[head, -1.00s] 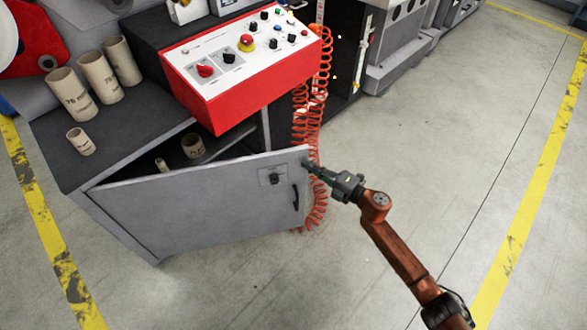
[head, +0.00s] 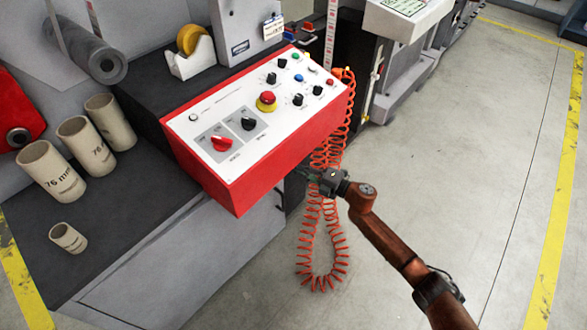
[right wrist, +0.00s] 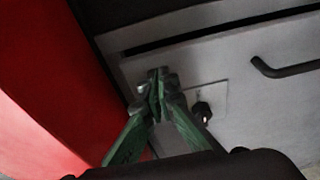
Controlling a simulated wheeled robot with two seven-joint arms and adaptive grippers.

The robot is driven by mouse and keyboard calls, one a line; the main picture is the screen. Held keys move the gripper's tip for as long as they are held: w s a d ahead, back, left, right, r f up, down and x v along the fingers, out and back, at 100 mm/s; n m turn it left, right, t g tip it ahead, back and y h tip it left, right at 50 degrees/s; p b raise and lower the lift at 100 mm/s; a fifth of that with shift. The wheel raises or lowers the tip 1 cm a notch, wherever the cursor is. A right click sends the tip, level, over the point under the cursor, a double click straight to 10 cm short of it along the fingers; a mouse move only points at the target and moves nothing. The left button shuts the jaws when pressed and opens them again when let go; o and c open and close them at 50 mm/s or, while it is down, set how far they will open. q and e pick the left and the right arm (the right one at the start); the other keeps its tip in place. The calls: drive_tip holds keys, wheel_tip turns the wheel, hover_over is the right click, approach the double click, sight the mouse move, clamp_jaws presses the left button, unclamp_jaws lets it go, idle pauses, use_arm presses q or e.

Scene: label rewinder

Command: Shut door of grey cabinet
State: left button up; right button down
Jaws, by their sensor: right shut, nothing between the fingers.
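The grey cabinet door (head: 200,265) now stands almost in line with the cabinet front, under the dark worktop (head: 95,240). In the right wrist view the door (right wrist: 245,105) fills the right side, with its black handle (right wrist: 287,68) and lock (right wrist: 203,112). A dark slit (right wrist: 205,33) runs along its top, and I cannot tell whether the door is fully flush. My right gripper (head: 312,176) is shut and empty beside the red panel's lower corner. Its fingertips (right wrist: 156,82) are at the door near the lock; contact is unclear. My left gripper is out of view.
The red control box (head: 262,135) overhangs the door and lies close to my right gripper. An orange coiled cable (head: 322,265) hangs by the gripper. Cardboard tubes (head: 52,172) stand on the worktop. The floor to the right is clear.

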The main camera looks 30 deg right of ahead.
drive_tip(key=shift+w+a, duration=0.1)
drive_tip(key=shift+w, duration=0.3)
drive_tip(key=shift+s+r, duration=0.1)
